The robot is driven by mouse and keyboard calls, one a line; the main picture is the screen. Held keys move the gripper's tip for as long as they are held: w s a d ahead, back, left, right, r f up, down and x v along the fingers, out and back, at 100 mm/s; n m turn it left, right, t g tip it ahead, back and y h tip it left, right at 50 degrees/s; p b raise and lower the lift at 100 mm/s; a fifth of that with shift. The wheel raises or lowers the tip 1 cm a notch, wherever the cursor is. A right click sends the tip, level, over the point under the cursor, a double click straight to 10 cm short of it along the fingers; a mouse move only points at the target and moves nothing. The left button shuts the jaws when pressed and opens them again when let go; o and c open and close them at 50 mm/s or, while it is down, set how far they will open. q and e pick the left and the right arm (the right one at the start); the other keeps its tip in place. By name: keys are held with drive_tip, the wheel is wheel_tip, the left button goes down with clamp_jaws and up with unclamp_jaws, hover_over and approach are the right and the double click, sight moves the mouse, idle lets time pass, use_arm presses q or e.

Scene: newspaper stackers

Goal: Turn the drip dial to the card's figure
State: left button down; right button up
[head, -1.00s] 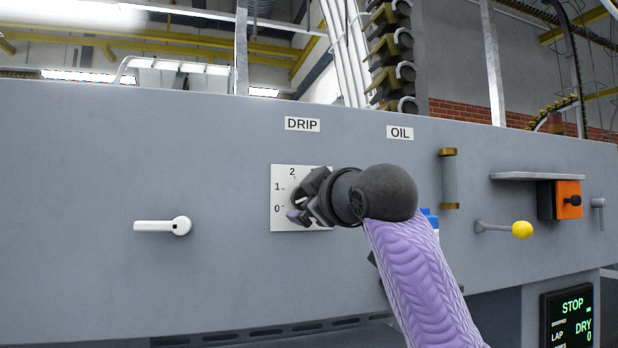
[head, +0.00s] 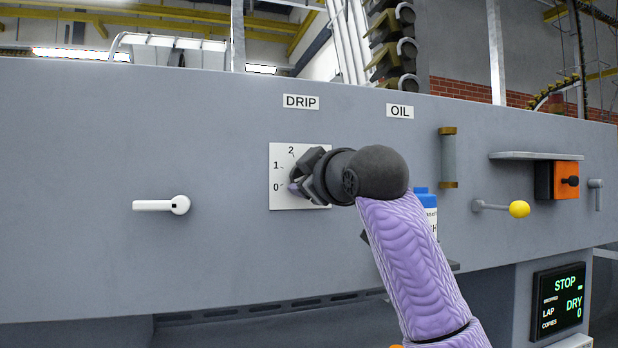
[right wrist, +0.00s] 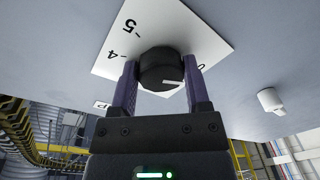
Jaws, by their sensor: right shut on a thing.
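The drip dial's white plate (head: 280,202) is on the grey panel under the DRIP label (head: 301,102); 0, 1 and 2 are readable on it. My right gripper (head: 304,178) covers the dial's knob in the head view. In the right wrist view the black knob (right wrist: 158,66) sits between the two fingers of my right gripper (right wrist: 161,75), which is shut on it. A white mark on the knob points towards the right-hand finger; the figure there is hidden. The plate (right wrist: 190,28) shows 4 and 5. I cannot make out a card. My left gripper is out of view.
A white lever handle (head: 162,205) is left of the dial. Right of it are a blue and white container (head: 428,208) partly behind my arm, a glass tube (head: 448,158), a yellow-knobbed lever (head: 518,209), an orange box (head: 564,180) and a STOP display (head: 560,300).

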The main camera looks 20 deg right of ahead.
drive_tip(key=shift+a+m+t+h, duration=0.15)
drive_tip(key=shift+m+t+h, duration=0.2)
drive_tip(key=shift+m, duration=4.25)
drive_tip(key=shift+a+m+t+h, duration=0.1)
drive_tip(key=shift+m+t+h, duration=0.25)
drive_tip(key=shift+m, duration=4.25)
drive_tip(key=o, duration=1.3)
drive_tip(key=shift+s+d, duration=0.1)
drive_tip(key=shift+s, duration=0.05)
